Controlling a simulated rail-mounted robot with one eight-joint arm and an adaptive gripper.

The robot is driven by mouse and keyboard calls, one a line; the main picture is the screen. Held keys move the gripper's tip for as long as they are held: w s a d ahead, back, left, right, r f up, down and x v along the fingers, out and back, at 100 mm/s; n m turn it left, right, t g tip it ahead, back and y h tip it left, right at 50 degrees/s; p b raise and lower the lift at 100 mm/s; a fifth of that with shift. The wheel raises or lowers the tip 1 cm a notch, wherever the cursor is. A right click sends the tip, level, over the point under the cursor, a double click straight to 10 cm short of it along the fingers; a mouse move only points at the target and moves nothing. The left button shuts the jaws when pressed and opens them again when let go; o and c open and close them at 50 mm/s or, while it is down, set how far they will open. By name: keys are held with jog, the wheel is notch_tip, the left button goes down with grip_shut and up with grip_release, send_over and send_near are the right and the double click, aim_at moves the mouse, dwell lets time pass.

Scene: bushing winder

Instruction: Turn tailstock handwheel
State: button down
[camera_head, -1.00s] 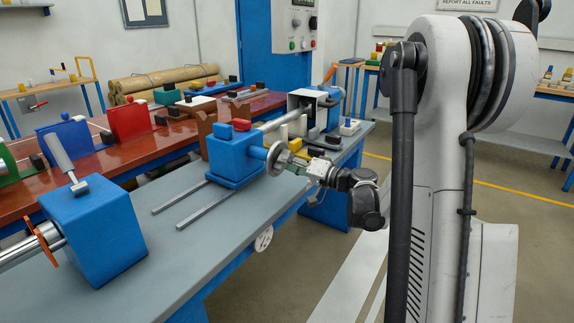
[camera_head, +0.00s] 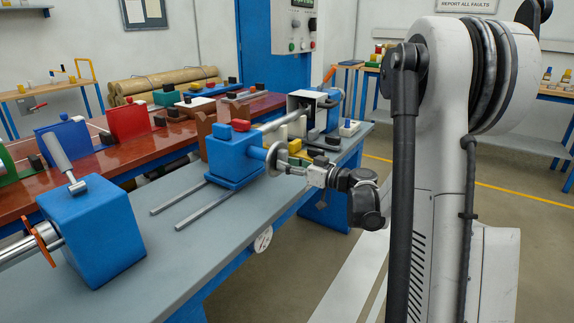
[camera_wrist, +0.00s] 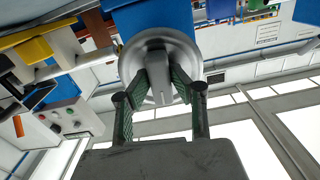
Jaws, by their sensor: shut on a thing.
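The tailstock is a blue block (camera_head: 232,158) with a red knob on top, standing on the grey bench. Its round metal handwheel (camera_head: 272,160) faces right, seen nearly edge-on. My gripper (camera_head: 291,170) reaches it from the right. In the wrist view the silver handwheel (camera_wrist: 190,57) lies straight ahead, with the blue tailstock (camera_wrist: 150,15) behind it. My gripper (camera_wrist: 163,82) has its two dark fingers on either side of a grey bar-like part at the wheel's middle, shut on it. The fingers hide part of the wheel.
The grey bench top (camera_head: 160,250) has two metal rails in front of the tailstock. A second blue block (camera_head: 95,235) with a grey lever stands at the near left. A red-brown table (camera_head: 85,175) lies behind. Open floor is at the right.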

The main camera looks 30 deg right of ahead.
jog(key=shift+n, duration=0.6)
jog(key=c, duration=1.5)
grip_release()
jog(key=v, duration=1.2)
